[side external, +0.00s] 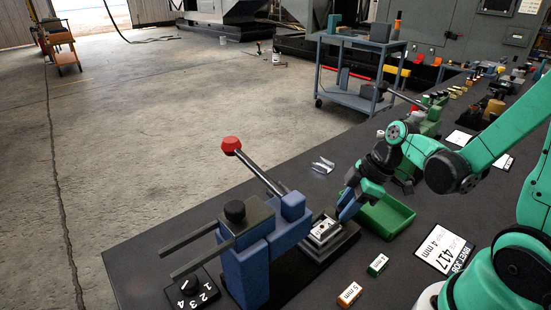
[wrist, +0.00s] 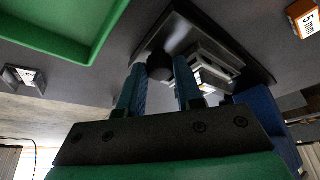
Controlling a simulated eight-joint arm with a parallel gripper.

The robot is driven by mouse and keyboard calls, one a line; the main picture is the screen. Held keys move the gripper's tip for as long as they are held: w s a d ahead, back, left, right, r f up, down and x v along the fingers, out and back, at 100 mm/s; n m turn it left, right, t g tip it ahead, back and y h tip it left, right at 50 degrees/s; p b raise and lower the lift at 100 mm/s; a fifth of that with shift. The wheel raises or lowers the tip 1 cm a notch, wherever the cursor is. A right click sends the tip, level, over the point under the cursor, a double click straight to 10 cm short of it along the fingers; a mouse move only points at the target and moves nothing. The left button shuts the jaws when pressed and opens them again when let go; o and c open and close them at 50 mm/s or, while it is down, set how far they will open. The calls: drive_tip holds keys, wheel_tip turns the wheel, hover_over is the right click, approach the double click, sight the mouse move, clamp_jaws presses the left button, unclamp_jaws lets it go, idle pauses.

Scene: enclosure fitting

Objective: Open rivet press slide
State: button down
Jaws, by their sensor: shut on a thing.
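The blue rivet press (side external: 245,268) stands at the near edge of the dark bench, with a red-knobbed lever (side external: 232,146) raised up and to the left. Its black slide (side external: 345,242) carries a silver fixture block (side external: 322,230) and lies to the right of the press body. My gripper (side external: 347,207) reaches down at the slide's far right end. In the wrist view, the blue fingers stand either side of a round black knob (wrist: 160,68) at the slide's end, shut on it. The fingers hide the knob in the side view.
A green tray (side external: 386,215) sits close behind and right of my gripper.

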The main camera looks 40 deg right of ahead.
sight(326, 223)
drive_tip(key=c, duration=0.9)
unclamp_jaws()
drive_tip(key=shift+o, duration=0.2)
drive_tip(key=shift+r, duration=0.15)
drive_tip(key=shift+v, duration=2.65)
drive_tip(key=shift+w+a+r+m+h, duration=0.1)
drive_tip(key=shift+a+r+m+h, duration=0.25)
drive_tip(key=shift+m, duration=0.25)
drive_tip(key=w+a+r+m+t+h, duration=0.2)
drive_tip(key=a+r+m+t, duration=0.2)
drive_tip(key=m, duration=0.3)
drive_tip(key=shift+a+r+m, duration=0.25)
drive_tip(key=shift+a+m, duration=0.15)
drive_tip(key=shift+a, duration=0.4)
